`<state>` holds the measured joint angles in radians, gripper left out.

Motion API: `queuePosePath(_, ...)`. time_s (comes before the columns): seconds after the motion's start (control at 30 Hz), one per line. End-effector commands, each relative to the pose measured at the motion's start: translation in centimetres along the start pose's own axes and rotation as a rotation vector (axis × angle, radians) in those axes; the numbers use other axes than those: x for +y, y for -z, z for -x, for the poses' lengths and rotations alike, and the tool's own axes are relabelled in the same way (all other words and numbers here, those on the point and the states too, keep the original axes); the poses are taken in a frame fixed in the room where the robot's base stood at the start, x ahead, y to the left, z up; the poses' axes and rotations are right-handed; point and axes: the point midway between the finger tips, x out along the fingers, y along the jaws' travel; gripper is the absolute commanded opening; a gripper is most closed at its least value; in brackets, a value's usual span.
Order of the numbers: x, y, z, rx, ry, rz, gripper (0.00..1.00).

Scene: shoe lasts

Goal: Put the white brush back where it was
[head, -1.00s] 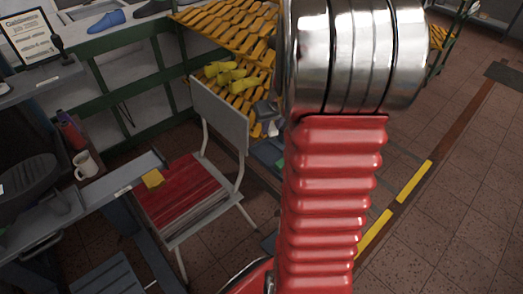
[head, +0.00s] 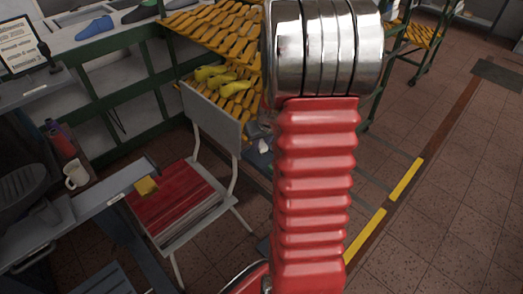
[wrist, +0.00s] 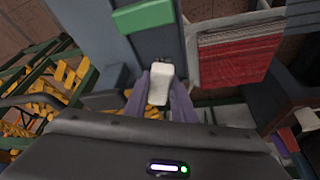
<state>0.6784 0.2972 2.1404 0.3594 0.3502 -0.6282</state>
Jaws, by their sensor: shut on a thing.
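The white brush (wrist: 160,76) is between the two purple-grey fingers of my gripper (wrist: 160,92) in the wrist view. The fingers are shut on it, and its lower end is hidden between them. In the head view my gripper (head: 257,133) shows only partly, left of my red arm. A small white patch of the brush (head: 264,147) shows just below it. The brush is in front of a blue-grey surface (wrist: 150,48) in the wrist view. I cannot tell its height above that surface.
A green block (wrist: 143,15) lies on the blue-grey surface. A grey chair (head: 212,115) with a red seat stands left of my gripper in the head view. Racks with yellow lasts (head: 222,78) stand behind it. A bench (head: 70,215) with a mug (head: 76,176) nearby is at left. Floor at right is open.

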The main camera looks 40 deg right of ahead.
Motion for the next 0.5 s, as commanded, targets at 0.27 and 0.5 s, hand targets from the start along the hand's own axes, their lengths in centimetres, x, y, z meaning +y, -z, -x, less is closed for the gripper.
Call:
queuePosePath(0.27,-0.1,-0.4,-0.7,-0.003,0.0,0.001,0.05)
queuePosePath(0.5,-0.1,-1.4,-3.2,-0.002,0.001,0.001,0.05)
